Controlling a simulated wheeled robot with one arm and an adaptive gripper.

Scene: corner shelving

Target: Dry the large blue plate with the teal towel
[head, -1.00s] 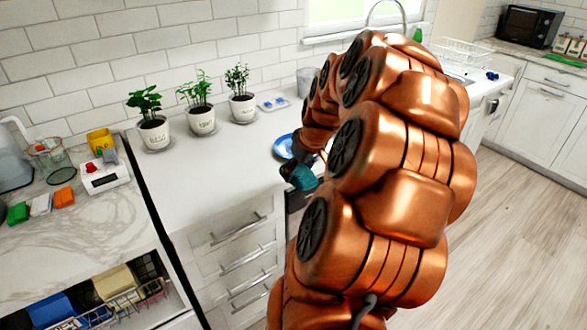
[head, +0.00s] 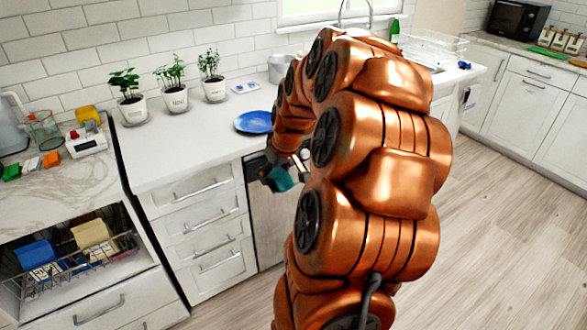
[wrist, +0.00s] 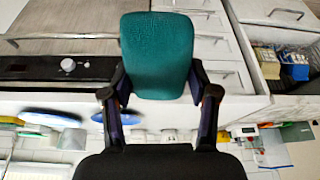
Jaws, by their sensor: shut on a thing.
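A teal towel (wrist: 157,55) is pinched between the two fingers of my gripper (wrist: 157,95) and fills the space between them in the wrist view. In the head view the towel (head: 278,180) shows as a small teal patch at the end of my arm, in front of the counter and below its top edge. A blue plate (head: 253,122) lies flat on the white counter beside my arm, apart from the towel. The wrist view, upside down, shows two blue plate shapes, a larger one (wrist: 48,117) and a smaller one (wrist: 103,117). I cannot tell which matches the head view's plate.
Three potted plants (head: 174,97) stand along the back wall. Yellow and blue items sit in an open dishwasher-like rack (head: 75,262) at lower left. A dish rack (head: 425,50) stands by the sink. My arm hides part of the counter. The floor (head: 480,230) at right is clear.

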